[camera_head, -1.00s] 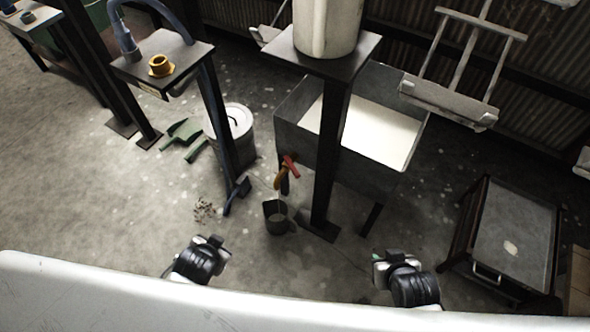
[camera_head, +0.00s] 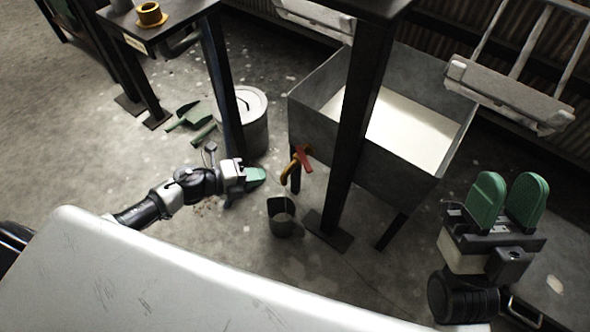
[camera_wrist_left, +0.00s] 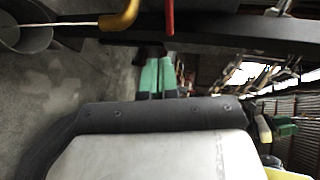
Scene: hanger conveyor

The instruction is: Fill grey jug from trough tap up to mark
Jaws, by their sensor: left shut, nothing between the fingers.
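The grey jug (camera_head: 282,222) stands on the floor below the trough's tap (camera_head: 296,166), which has a brass spout and red handle. In the left wrist view, turned sideways, a thin pale line like a stream runs from the spout (camera_wrist_left: 118,20) into the jug (camera_wrist_left: 22,32). The level and mark cannot be read. The red handle (camera_wrist_left: 169,14) shows just beyond my left fingertips. My left gripper (camera_head: 257,176) is shut and empty, left of the tap and apart from it. My right gripper (camera_head: 507,203) is open and empty at the right, fingers up.
The trough (camera_head: 312,135) holds white liquid. A dark post (camera_head: 352,130) stands beside the tap in front of the trough. A lidded bin (camera_head: 254,125) and green scoops (camera_head: 185,114) are behind my left gripper. The floor left of the jug is open.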

